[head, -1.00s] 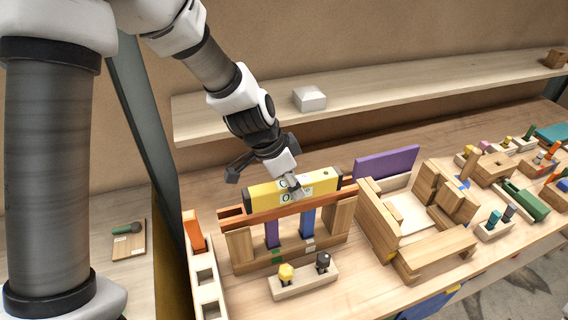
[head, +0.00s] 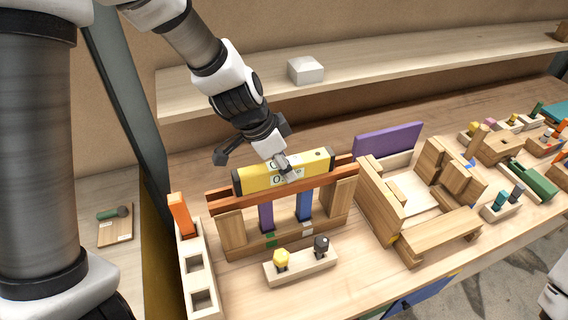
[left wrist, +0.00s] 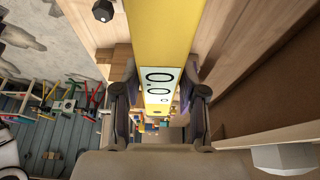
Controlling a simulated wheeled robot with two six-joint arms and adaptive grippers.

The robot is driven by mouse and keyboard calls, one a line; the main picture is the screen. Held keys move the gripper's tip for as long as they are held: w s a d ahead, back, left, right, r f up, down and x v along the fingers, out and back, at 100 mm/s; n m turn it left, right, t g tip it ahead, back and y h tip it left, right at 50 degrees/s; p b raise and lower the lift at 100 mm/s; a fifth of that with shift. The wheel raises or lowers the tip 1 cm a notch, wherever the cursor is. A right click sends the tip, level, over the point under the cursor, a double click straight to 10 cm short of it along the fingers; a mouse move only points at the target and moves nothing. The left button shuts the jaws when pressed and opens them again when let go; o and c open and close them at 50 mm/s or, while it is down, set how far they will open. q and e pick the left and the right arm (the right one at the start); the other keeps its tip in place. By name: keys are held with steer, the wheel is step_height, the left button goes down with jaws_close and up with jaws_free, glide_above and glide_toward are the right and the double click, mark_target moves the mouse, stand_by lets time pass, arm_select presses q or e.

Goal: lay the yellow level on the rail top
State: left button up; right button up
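The yellow level (head: 255,179) lies along the orange-brown rail (head: 338,174), roughly parallel to it. The rail spans the top of a wooden frame with purple and blue uprights. The level's lower edge is at the rail top; I cannot tell whether it bears fully on it. My left gripper (head: 286,167) reaches down to the middle of the level. In the left wrist view its fingers (left wrist: 163,105) stand close on both sides of the level (left wrist: 162,40), shut on it.
A two-peg block (head: 300,268) stands in front of the frame. A slotted pale block with an orange piece (head: 195,270) is at its left. A wooden box assembly (head: 420,200) and purple panel (head: 388,139) are at its right. A shelf with a white box (head: 306,70) runs behind.

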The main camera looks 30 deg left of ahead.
arm_select(q)
steer(key=shift+o, duration=0.4)
steer(key=shift+w, duration=0.25)
steer(key=shift+s+r, duration=0.1)
steer(key=p+v, duration=0.1)
steer(key=v, duration=0.2)
steer(key=p+v, duration=0.2)
steer(key=v, duration=0.1)
steer(key=shift+w+d+r+p, duration=0.1)
steer(key=shift+w+d+p, duration=0.1)
steer(key=shift+p, duration=0.1)
steer(key=v, duration=0.6)
steer(key=shift+s, duration=0.15)
steer(key=shift+a, duration=0.15)
steer(key=shift+s, duration=0.1)
